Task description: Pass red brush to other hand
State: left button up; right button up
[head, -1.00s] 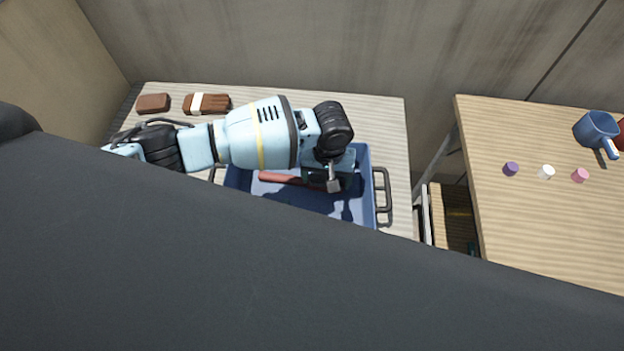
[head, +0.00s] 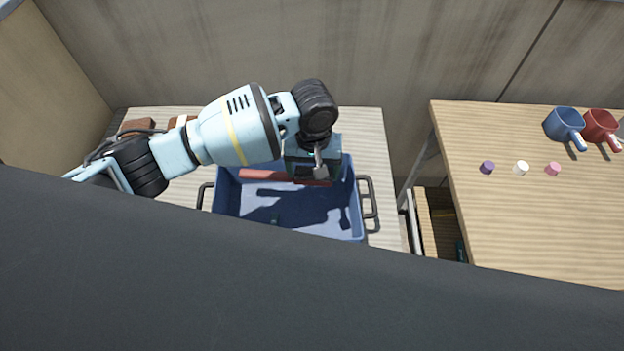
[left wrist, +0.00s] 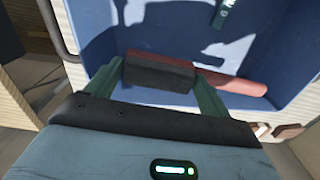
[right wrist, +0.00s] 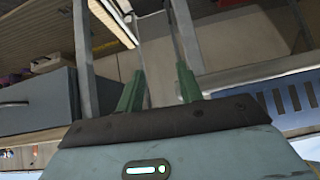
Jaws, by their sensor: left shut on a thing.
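The red brush shows in the head view as a red handle (head: 262,175) across the back part of the blue tray (head: 225,205). In the left wrist view its dark head (left wrist: 158,76) lies between my fingers and its red handle (left wrist: 238,85) reaches right. My left gripper (head: 316,176) is shut on the brush, and shadows below suggest it is held above the tray floor. My right gripper (right wrist: 160,84) shows only in the right wrist view, with its fingers apart and nothing between them.
The tray stands on a pale slatted table (head: 368,130), with brown blocks (head: 137,126) partly hidden by my left arm. A wall stands close behind.

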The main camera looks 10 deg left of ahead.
pick_arm(q)
jog(key=shift+r, duration=0.65)
